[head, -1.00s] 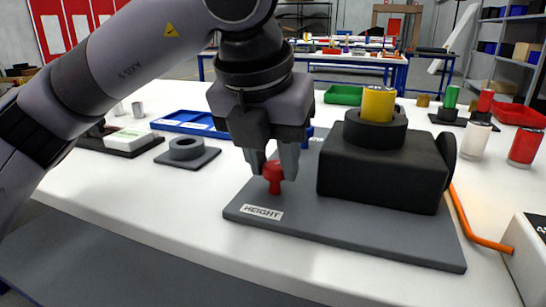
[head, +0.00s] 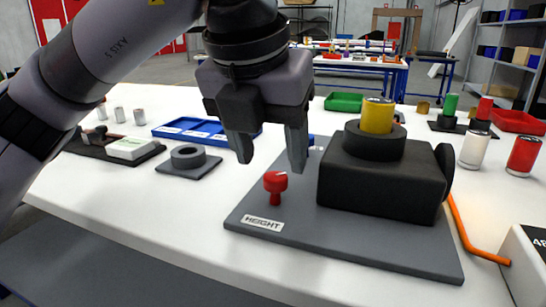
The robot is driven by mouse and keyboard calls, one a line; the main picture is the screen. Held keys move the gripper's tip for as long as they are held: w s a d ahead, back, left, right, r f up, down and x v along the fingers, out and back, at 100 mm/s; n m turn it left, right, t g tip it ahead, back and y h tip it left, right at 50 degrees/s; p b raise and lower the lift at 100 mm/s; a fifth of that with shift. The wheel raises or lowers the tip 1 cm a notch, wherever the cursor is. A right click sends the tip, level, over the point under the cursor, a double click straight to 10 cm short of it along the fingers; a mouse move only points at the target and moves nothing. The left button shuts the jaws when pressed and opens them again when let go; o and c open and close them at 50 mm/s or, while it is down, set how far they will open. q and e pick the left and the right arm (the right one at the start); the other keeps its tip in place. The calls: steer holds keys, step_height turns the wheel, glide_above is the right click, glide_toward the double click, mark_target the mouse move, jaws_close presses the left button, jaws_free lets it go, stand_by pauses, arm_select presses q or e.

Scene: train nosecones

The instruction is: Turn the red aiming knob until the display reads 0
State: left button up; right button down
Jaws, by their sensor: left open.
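The red knob (head: 276,186) stands on the grey base plate (head: 340,246), just behind the white "HEIGHT" label (head: 262,223). My left gripper (head: 271,160) is open and empty above the knob, its fingers apart and clear of it. A black block (head: 382,185) stands on the plate to the right of the knob, with a yellow cylinder (head: 377,116) in the black ring on its top. No display reading can be made out in this view. My right gripper is not in view.
A grey ring on a square plate (head: 188,160) and a blue tray (head: 200,132) lie to the left. White (head: 475,149) and red (head: 523,156) cylinders stand at the right. The front table strip is clear.

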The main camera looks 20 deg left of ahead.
arm_select(q)
steer(key=shift+p+v, duration=0.3)
steer(key=shift+v, duration=1.4)
